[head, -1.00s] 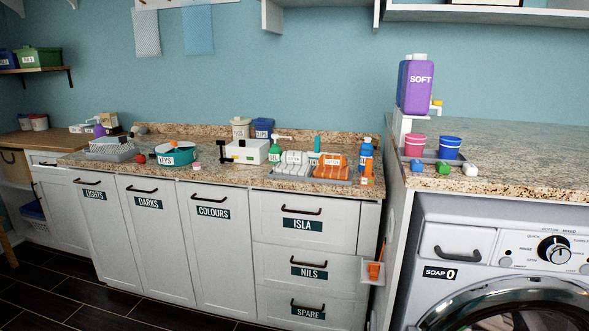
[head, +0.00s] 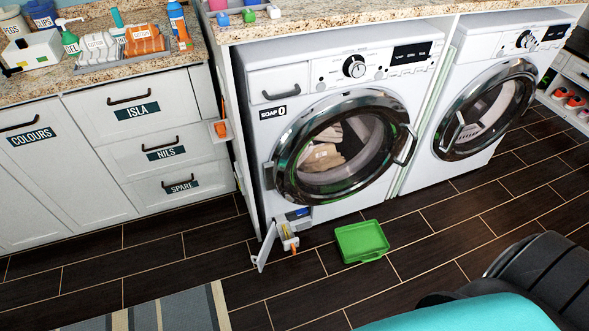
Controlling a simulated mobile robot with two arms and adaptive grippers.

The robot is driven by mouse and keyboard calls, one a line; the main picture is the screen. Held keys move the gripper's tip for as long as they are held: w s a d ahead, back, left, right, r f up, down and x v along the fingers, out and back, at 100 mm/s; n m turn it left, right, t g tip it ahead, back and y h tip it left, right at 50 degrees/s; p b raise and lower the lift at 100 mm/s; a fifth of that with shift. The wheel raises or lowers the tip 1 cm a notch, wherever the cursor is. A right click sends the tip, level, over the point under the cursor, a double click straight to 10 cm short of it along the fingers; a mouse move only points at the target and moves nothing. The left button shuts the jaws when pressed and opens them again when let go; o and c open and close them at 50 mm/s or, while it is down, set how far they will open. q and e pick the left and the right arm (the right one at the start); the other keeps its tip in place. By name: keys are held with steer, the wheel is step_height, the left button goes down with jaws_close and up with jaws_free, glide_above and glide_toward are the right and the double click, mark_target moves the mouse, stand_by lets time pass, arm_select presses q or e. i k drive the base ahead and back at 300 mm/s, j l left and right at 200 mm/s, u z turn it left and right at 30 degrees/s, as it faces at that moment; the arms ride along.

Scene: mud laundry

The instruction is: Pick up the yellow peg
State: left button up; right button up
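I cannot make out a yellow peg for certain. A small yellow thing (head: 286,231) shows at the open filter flap (head: 265,246) low on the left washer, too small to tell what it is. A white bin labelled PEGS (head: 15,25) stands on the counter at the top left; its contents are hidden. Neither of my grippers is in view.
A green tray (head: 361,242) lies on the dark floor in front of the left washer (head: 340,75). A second washer (head: 490,90) stands to its right. A striped mat (head: 170,310) lies at the front left. Floor between mat and tray is clear.

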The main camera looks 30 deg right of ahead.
mark_target(285, 228)
steer(key=z, duration=0.8)
